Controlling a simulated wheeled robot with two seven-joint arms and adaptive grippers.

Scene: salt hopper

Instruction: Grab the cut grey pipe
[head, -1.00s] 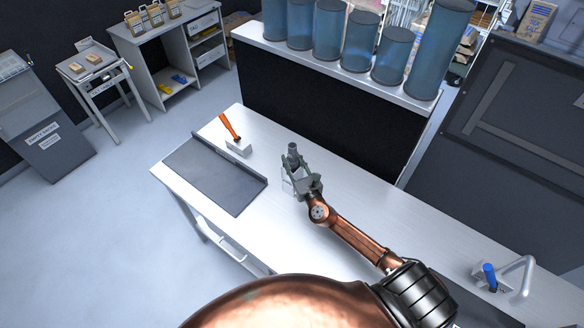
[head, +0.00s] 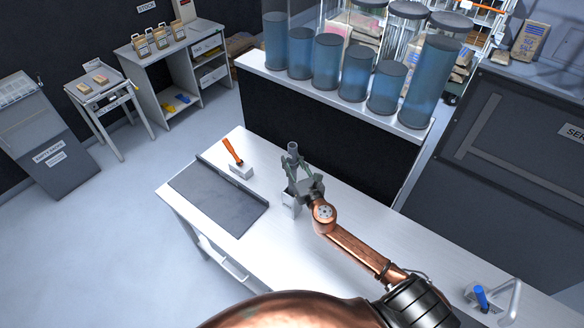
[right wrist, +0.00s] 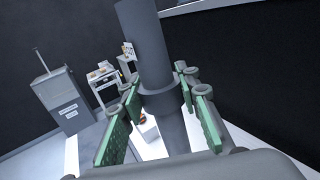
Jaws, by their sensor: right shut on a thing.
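The cut grey pipe (head: 293,149) stands upright between the fingers of my right gripper (head: 296,181), over the white worktop (head: 262,243). In the right wrist view the pipe (right wrist: 145,45) runs upright between the green finger pads, with a thicker collar at pad height. My right gripper (right wrist: 160,105) is shut on it. A small white block (head: 288,198) sits just below the gripper, partly hidden by it. I cannot tell whether the pipe's lower end touches it. My left gripper is not in view.
A dark grey tray (head: 217,201) lies left on the worktop, with an orange-handled tool (head: 232,151) in a white holder behind it. A blue-handled item (head: 481,298) is at the right end. Blue-filled cylinders (head: 327,62) line the shelf behind.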

